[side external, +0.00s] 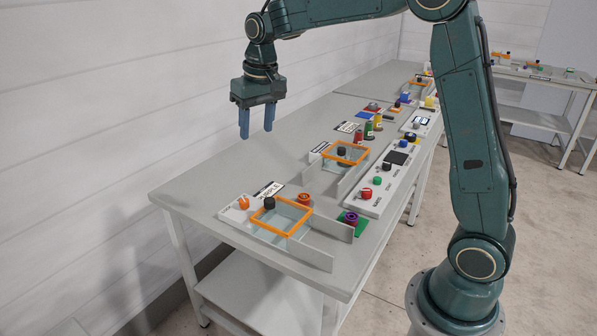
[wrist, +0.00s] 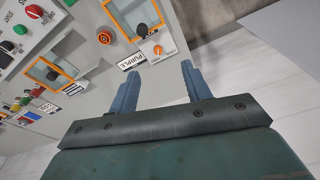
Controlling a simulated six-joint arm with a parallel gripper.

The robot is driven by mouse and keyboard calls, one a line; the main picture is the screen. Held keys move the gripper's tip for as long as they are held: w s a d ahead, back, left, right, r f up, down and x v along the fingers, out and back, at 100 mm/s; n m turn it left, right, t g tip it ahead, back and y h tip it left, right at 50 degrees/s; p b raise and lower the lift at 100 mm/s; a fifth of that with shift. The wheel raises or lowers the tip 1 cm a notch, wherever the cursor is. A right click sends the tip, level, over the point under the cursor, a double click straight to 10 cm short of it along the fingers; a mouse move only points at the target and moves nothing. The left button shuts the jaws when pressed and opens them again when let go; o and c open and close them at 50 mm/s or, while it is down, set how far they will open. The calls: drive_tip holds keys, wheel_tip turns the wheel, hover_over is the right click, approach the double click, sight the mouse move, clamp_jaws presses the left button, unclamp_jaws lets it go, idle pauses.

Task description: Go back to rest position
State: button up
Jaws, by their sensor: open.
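My gripper (side external: 257,123) hangs in the air above the back left part of the grey table (side external: 185,190), with its blue fingers pointing down. The fingers stand apart with nothing between them. The wrist view also shows my gripper (wrist: 160,85), with the table's edge and the floor beyond the fingers. No marked rest position shows in either view.
An orange-framed box (side external: 280,229) with a black knob, an orange knob (side external: 244,202) and a purple spool (side external: 351,218) are at the table's near end. A control panel (side external: 372,196) runs along the right edge. The white wall (side external: 120,90) is behind.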

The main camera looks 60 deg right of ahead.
drive_tip(key=s+a+n+t, duration=0.1)
drive_tip(key=s+a+t, duration=0.1)
drive_tip(key=s, duration=1.3)
drive_tip(key=s+a+n+t, duration=0.1)
drive_tip(key=s+a+n, duration=0.1)
drive_tip(key=s, duration=1.2)
drive_tip(key=shift+s+a+r+t, duration=0.35)
drive_tip(key=shift+a+t, duration=0.05)
drive_tip(key=shift+a, duration=0.3)
drive_tip(key=shift+o, duration=0.2)
drive_tip(key=shift+w, duration=0.1)
